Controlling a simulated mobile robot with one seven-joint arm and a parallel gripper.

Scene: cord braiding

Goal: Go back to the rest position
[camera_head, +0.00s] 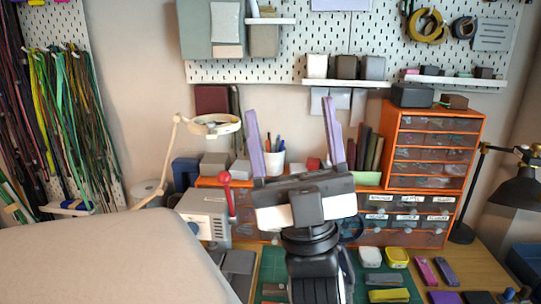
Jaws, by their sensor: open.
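My gripper (294,140) is in the middle of the head camera view, pointing up, with its two purple fingers spread wide apart. Nothing is between the fingers, and they touch nothing that I can see. My black wrist and arm come up from the bottom edge below it. Colored cords (70,125) hang in a dense bunch on the wall at the far left, well away from my gripper.
A grey machine with a red-knobbed lever (207,212) stands left of my arm. An orange drawer cabinet (432,150) stands behind at right. A green mat (272,265), small boxes and a black lamp (515,190) are on the desk. A large beige surface (110,260) fills the lower left.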

